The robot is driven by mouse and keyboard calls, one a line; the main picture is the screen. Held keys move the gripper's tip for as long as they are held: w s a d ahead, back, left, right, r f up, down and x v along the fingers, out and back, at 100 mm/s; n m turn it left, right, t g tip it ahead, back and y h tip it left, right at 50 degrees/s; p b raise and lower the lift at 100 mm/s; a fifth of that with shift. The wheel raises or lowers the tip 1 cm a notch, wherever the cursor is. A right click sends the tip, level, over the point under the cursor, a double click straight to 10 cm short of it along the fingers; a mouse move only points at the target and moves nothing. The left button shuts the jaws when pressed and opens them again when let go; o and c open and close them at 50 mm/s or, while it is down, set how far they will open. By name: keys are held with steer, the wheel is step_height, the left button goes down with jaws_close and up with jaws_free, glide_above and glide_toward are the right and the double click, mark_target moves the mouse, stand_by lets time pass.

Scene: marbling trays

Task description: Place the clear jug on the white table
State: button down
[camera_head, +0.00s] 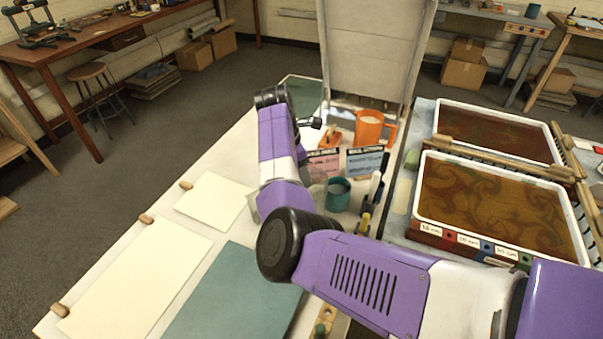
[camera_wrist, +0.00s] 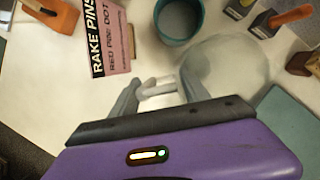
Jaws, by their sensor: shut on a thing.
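The clear jug (camera_wrist: 225,65) shows in the wrist view as a pale, see-through round shape. My gripper (camera_wrist: 157,90) is shut on its handle, at the jug's left side. In the head view my arm hides the gripper and most of the jug; a faint clear part (camera_head: 318,192) shows beside the teal cup. The white table (camera_head: 224,240) lies beneath, and its bare surface shows in the wrist view too (camera_wrist: 50,100). I cannot tell whether the jug's base touches the table.
The teal cup (camera_head: 338,194) stands close to the jug. A pink "RAKE PINS" card (camera_wrist: 110,38), a blue card (camera_head: 366,162) and an orange jug (camera_head: 369,128) are nearby. A teal mat (camera_head: 235,295) and cream sheets (camera_head: 135,275) lie in front. Marbling trays (camera_head: 425,205) stand right.

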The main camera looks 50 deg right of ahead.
steer(key=shift+f, duration=0.35)
steer(key=c, duration=0.5)
jaws_free()
steer(key=shift+f, duration=0.1)
steer(key=v, duration=1.2)
